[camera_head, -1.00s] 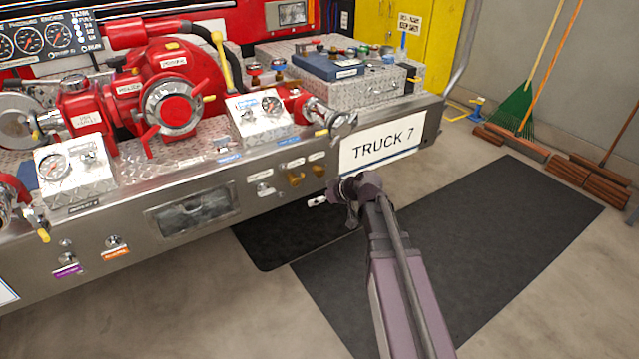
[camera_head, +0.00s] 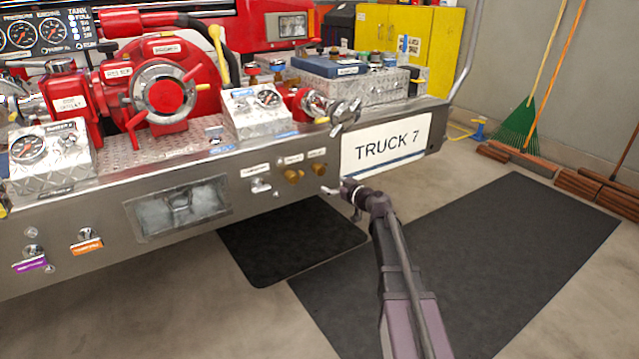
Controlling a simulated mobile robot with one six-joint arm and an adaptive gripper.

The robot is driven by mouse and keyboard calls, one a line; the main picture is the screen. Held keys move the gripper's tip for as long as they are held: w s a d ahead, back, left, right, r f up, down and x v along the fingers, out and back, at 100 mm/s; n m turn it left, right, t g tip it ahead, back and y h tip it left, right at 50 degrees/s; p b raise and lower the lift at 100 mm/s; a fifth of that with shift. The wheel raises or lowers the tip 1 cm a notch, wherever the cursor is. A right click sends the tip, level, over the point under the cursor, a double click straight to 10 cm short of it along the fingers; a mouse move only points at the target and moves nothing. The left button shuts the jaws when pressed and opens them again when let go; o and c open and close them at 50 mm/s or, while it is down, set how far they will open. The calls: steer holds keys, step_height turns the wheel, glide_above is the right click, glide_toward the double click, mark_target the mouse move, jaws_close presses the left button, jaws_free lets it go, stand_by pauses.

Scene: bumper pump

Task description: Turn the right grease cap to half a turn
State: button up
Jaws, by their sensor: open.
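Two small brass grease caps sit on the front face of the steel bumper (camera_head: 90,205), each under a small label. The right grease cap (camera_head: 319,170) is just left of the TRUCK 7 plate; the left cap (camera_head: 292,176) is beside it. Their exact turn angle is too small to read. My gripper (camera_head: 326,190) is open and empty, a little below and right of the right cap, its fingers pointing left. It appears apart from the cap, though the depth gap is hard to judge. Both caps are uncovered.
A silver valve handle (camera_head: 261,186) is left of the caps. The TRUCK 7 plate (camera_head: 387,148) is close above my gripper. A red valve outlet with a metal handwheel (camera_head: 345,112) overhangs the bumper edge above. Dark mats (camera_head: 470,250) lie on the open floor.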

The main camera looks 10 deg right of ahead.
mark_target(321, 171)
steer(key=w+d+f+t+h+b, duration=0.1)
steer(key=w+d+f+t+b, duration=0.1)
steer(key=w+d+f+b, duration=0.1)
steer(key=shift+w+d+m+b, duration=0.25)
steer(key=shift+d+m+b, duration=0.15)
steer(key=shift+b, duration=0.1)
steer(key=shift+a+f, duration=0.1)
steer(key=x, duration=1.4)
steer(key=shift+s, duration=0.1)
steer(key=c, duration=1.1)
